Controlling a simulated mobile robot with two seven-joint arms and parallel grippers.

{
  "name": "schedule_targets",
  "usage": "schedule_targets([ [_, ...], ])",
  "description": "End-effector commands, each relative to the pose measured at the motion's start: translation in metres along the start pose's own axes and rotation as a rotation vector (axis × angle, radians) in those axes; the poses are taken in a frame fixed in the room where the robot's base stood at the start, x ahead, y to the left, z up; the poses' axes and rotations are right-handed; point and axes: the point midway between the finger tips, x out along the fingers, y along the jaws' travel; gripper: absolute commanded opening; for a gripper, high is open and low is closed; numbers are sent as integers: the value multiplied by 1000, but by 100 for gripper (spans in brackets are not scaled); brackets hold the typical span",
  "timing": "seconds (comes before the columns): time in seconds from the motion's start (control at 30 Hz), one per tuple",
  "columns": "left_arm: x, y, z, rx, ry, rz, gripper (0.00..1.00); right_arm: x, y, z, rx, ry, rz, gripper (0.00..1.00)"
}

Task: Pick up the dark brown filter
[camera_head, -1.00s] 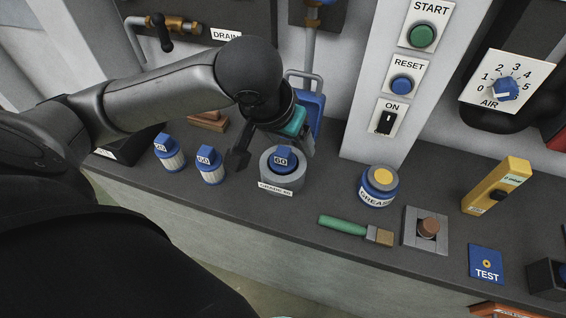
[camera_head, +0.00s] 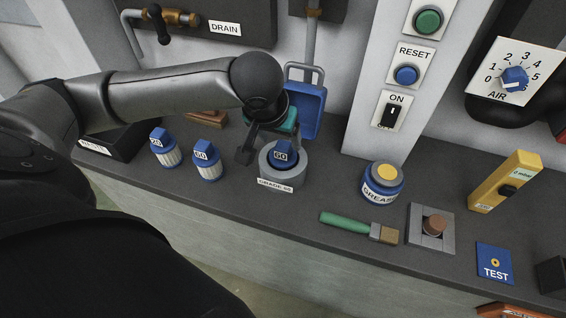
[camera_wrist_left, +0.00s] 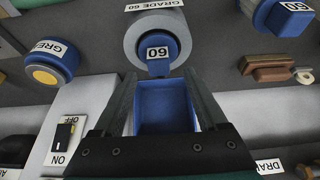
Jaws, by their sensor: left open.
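No thing is clearly a dark brown filter. A brown round piece (camera_head: 434,224) sits in a grey square block. Blue-capped pleated filters stand at left, one marked 20 (camera_head: 164,147) and one marked 60 (camera_head: 207,160). Another blue cap marked 60 (camera_head: 284,152) sits in a grey round cup (camera_head: 282,175). My left gripper (camera_head: 268,148) is open beside and above this cup, its fingers (camera_wrist_left: 162,80) empty.
A blue bin (camera_head: 307,108) stands behind the gripper. A grease tin (camera_head: 383,184), a green-handled brush (camera_head: 350,223), a yellow device (camera_head: 506,180) and a TEST card (camera_head: 495,263) are to the right. A panel pillar (camera_head: 390,75) rises behind.

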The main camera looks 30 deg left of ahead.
Motion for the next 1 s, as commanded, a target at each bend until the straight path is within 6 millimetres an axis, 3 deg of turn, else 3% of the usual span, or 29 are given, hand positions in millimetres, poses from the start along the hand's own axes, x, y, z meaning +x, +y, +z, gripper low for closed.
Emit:
schedule_targets([
  [0.3, 45, 2, 0, 0, -2, 0, 75, 14, -1, 1, -1, 1, -1, 50],
  [0.6, 49, 2, -1, 1, 0, 1, 75, 14, -1, 1, -1, 1, -1, 50],
  [1.0, 48, 2, -1, 1, 0, 1, 30, 14, -2, 1, 0, 1, -2, 50],
])
